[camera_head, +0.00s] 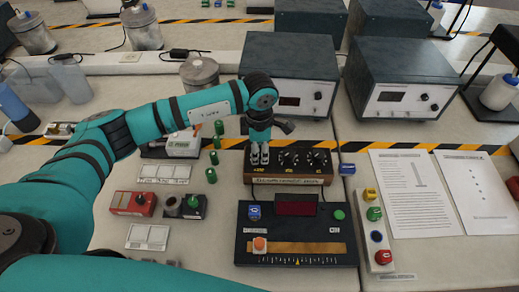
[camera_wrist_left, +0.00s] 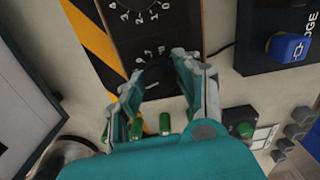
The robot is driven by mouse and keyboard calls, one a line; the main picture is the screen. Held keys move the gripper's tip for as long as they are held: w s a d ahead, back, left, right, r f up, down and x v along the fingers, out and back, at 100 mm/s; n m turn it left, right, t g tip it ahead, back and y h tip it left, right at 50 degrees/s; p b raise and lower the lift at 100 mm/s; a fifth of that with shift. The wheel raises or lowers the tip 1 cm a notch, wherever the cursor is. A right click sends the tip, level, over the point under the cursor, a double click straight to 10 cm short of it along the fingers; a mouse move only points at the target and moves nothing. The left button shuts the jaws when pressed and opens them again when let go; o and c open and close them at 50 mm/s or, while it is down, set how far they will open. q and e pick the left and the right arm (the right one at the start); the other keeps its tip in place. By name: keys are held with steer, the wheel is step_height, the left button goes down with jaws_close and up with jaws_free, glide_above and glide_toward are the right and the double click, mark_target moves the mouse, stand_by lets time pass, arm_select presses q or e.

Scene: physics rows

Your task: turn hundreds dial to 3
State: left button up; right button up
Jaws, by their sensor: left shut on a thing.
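The dial box (camera_head: 290,181) is a dark panel with a wooden front, standing in the middle of the table. It has a row of black dials with white numerals. The middle dial (camera_head: 288,159) and right dial (camera_head: 317,160) show uncovered. My left gripper (camera_head: 259,158) points down over the leftmost dial and hides most of it. In the left wrist view, my left gripper's fingers (camera_wrist_left: 160,78) are shut on this dial (camera_wrist_left: 155,75), one on each side. Its exact setting and the label naming it cannot be read. My right gripper is out of view.
A black slider panel (camera_head: 297,248) lies in front of the dial box. Green cylinders (camera_head: 212,175) stand to its left, and a blue block (camera_head: 347,169) is to its right. Two instrument boxes (camera_head: 400,95) stand behind. Paper sheets (camera_head: 412,190) lie at right.

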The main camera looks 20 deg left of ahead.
arm_select(q)
steer(key=shift+c, duration=1.3)
steer(key=shift+f+n+b, duration=0.1)
steer(key=shift+n+b, duration=0.75)
steer(key=shift+n, duration=0.35)
steer(key=shift+n+b, duration=0.75)
steer(key=shift+n, duration=0.95)
steer(key=o, duration=1.1)
steer(key=shift+o, duration=0.2)
